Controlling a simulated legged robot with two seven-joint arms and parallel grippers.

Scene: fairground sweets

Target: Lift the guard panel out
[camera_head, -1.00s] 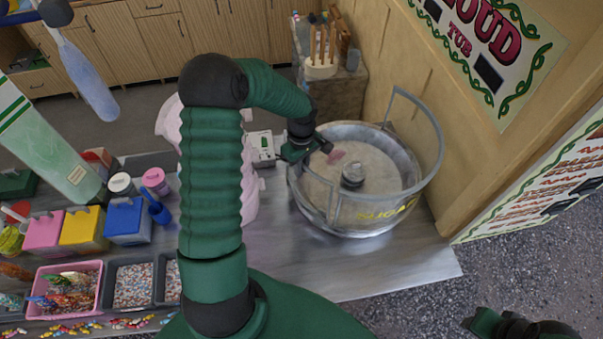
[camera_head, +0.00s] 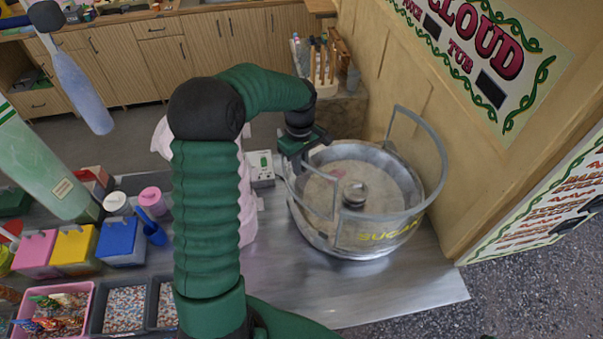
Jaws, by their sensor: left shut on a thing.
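The guard panel (camera_head: 439,160) is a curved, see-through panel with a grey frame. It stands around the rim of the round metal tub (camera_head: 362,245), with one tall framed end rising at the right. My left gripper (camera_head: 296,163) points down at the tub's left rim and is shut on the guard panel's left end. The fingertips are small and partly hidden, so the exact grip is hard to see. The panel appears still seated at the tub. A round hub (camera_head: 355,193) stands in the middle of the tub. My right gripper is not in view.
A white control box (camera_head: 261,168) stands left of the tub. A tan wall (camera_head: 400,75) with signs is close behind and right. A holder with wooden sticks (camera_head: 322,85) stands beyond. The metal counter (camera_head: 390,285) is clear in front. Bins and colored boxes (camera_head: 122,243) fill the left.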

